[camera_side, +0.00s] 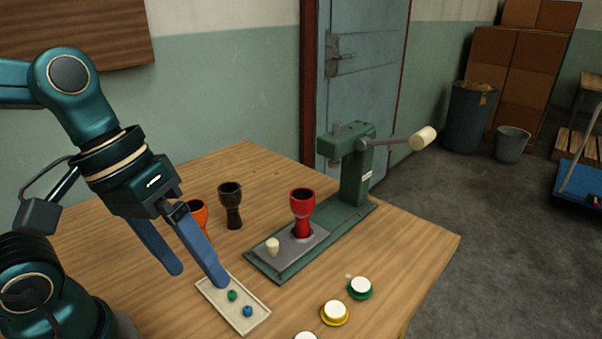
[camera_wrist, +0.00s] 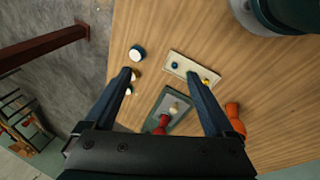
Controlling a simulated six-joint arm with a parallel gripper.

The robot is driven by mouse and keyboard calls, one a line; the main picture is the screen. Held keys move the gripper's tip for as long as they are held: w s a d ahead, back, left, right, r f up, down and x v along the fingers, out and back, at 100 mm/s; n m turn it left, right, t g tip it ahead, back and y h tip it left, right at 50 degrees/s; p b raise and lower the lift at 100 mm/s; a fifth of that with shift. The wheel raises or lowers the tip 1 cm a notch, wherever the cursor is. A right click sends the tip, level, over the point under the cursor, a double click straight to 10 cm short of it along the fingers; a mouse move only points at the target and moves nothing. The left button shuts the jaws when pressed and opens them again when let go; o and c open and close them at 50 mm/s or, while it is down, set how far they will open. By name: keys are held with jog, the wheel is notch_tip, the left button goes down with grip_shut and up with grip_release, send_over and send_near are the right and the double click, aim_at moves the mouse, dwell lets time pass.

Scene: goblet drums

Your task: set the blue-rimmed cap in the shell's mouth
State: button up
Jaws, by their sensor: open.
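The blue-rimmed cap (camera_wrist: 137,53), white on top, lies on the table in the wrist view, beyond my left fingertip. In the side view a white cap top (camera_side: 305,336) is cut off at the bottom edge, its rim out of view. A red goblet shell (camera_side: 302,203) stands upright, mouth up, on the plate of a green press; it also shows in the wrist view (camera_wrist: 161,125). My gripper (camera_side: 198,274) is open and empty, above the table left of the press; its fingers also show in the wrist view (camera_wrist: 159,73).
Yellow-rimmed (camera_side: 334,313) and green-rimmed (camera_side: 360,287) caps lie front right. A pale tray (camera_side: 211,292) holds small coloured beads near my fingers. The press (camera_side: 356,180) has a long side lever. Dark (camera_side: 231,204) and orange (camera_side: 199,213) shells stand behind my gripper.

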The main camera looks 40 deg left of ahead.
aim_at(299, 336)
jog(key=w+d+f+n+g+h, duration=0.2)
jog(key=w+d+n+g+h, duration=0.15)
jog(key=w+n+h, duration=0.65)
jog(key=a+f+n, duration=0.1)
jog(key=f, duration=0.2)
jog(key=a+f+n, duration=0.1)
jog(key=f+n, duration=0.1)
jog(key=f, duration=0.2)
jog(key=a+f+n+t, duration=0.1)
jog(key=f, duration=0.3)
jog(key=shift+s+h, duration=0.25)
jog(key=shift+h, duration=0.15)
jog(key=shift+d+f, duration=0.2)
jog(key=shift+f, duration=0.1)
jog(key=shift+x, duration=3.5)
jog(key=shift+c, duration=0.3)
